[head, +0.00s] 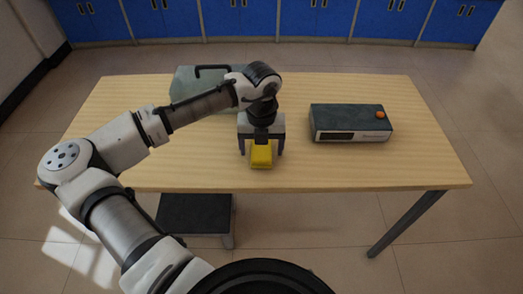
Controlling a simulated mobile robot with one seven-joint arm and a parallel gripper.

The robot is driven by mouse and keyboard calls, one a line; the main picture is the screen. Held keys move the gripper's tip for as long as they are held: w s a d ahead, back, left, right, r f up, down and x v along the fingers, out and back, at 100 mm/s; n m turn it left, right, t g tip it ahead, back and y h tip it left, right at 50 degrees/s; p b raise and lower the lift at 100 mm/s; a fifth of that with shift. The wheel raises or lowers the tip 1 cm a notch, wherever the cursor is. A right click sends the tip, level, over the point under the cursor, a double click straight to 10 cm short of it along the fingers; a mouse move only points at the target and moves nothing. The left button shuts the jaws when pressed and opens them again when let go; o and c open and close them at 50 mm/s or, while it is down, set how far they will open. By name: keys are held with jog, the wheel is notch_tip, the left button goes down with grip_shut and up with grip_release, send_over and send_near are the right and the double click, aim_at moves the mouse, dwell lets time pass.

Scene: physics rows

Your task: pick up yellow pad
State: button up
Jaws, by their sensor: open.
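The yellow pad (261,156) is a small yellow block near the front middle of the wooden table. My gripper (263,152) points down over it, with one finger on its left and one on its right. The jaws are open, and the pad shows between and in front of the fingers. The pad's back part is hidden by the gripper. I cannot tell whether the fingers touch the pad.
The table (410,165) is bare at the right front. A dark grey box with an orange knob (350,123) stands right of my gripper. A grey-green case with a handle (187,83) sits behind my arm. A dark stool (195,213) is under the table.

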aim_at(262, 147)
jog(key=c, duration=1.1)
jog(key=shift+o, duration=0.2)
jog(key=shift+r, duration=0.15)
notch_tip(262, 147, up, 20)
jog(key=o, duration=0.3)
jog(key=shift+c, duration=1.1)
